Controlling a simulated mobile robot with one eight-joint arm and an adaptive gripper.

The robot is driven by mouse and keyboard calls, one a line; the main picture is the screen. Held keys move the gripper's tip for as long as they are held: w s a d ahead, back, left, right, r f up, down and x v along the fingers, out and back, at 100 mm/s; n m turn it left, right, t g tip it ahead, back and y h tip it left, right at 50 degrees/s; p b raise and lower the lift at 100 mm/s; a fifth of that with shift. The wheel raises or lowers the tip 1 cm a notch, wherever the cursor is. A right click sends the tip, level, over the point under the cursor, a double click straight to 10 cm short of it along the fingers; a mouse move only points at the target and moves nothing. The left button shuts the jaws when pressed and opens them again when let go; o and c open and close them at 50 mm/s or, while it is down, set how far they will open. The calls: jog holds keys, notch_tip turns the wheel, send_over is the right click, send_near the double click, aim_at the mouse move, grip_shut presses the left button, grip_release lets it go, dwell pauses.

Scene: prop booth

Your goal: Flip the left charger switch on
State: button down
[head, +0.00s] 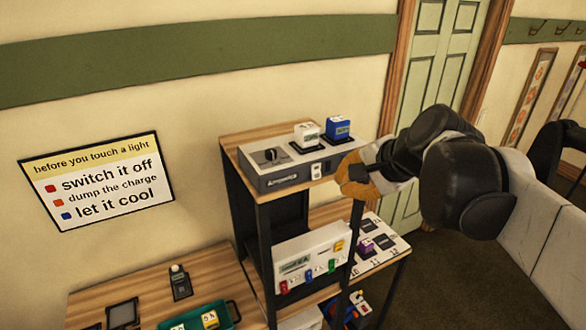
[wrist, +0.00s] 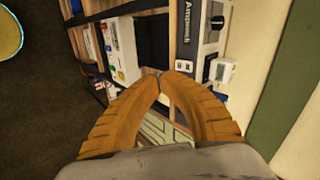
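The grey charger (head: 281,177) sits on top of the wooden shelf unit, with a black knob (head: 271,155) at its left. A white battery block (head: 306,134) and a blue one (head: 338,127) stand in its top. A small white switch (head: 317,171) shows on its front face below the white block; its on or off position is too small to tell. My gripper (head: 347,180) is at the charger's right front corner, right of that switch, and covers that part of the front. In the wrist view my orange fingertips (wrist: 160,73) meet with nothing between them, and the charger (wrist: 190,30) is beyond them.
Below the charger, a white panel box (head: 310,256) with coloured tabs stands on a lower shelf, beside a white board (head: 380,247) with dark squares. A green tray (head: 207,318) is on the lower left table. A sign (head: 100,187) hangs on the wall.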

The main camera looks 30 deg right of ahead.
jog(key=shift+w+d+r+m+t, duration=0.1)
jog(key=shift+d+r+m, duration=0.1)
jog(key=shift+d+m, duration=0.15)
jog(key=shift+s+d+r+m+t, duration=0.1)
jog(key=shift+d+r+m, duration=0.15)
jog(key=shift+d, duration=0.25)
jog(key=shift+w+d+r+m+t, duration=0.1)
jog(key=shift+d+r+m, duration=0.05)
jog(key=shift+d+m, duration=0.2)
jog(key=shift+f, duration=0.15)
jog(key=p, duration=0.1)
send_near(318, 181)
jog(key=x, duration=0.5)
jog(key=shift+f, duration=0.15)
jog(key=shift+w+f, duration=0.25)
jog(key=shift+w, duration=0.15)
